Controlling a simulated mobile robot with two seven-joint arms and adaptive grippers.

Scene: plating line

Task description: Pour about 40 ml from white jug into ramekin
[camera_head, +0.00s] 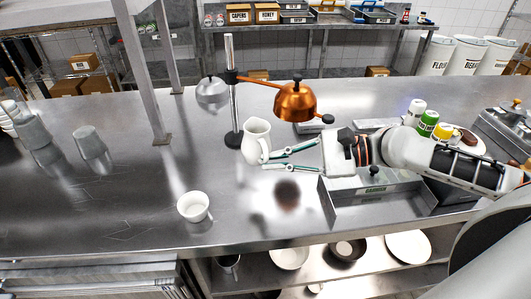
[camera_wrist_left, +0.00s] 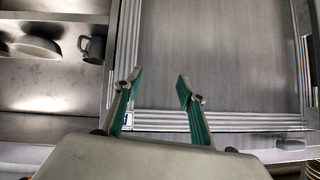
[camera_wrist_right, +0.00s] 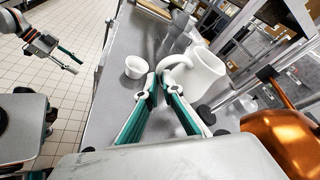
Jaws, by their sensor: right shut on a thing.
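The white jug (camera_head: 256,140) is near the middle of the steel counter, beside the lamp stand, and looks roughly upright. My right gripper (camera_head: 266,160) reaches it from the right and is shut on its handle, which shows between the fingertips in the right wrist view (camera_wrist_right: 160,82). I cannot tell if the jug touches the counter. The white ramekin (camera_head: 193,207) stands on the counter to the front left of the jug; it also shows in the right wrist view (camera_wrist_right: 136,67). My left gripper (camera_wrist_left: 155,80) is open and empty in its wrist view, away from both.
A copper heat lamp (camera_head: 294,101) on a stand hangs close behind the jug. A steel bin (camera_head: 370,203) sits under my right forearm. Grey cups (camera_head: 92,142) stand far left. A shelf post (camera_head: 150,80) meets the counter left of the lamp. The counter around the ramekin is clear.

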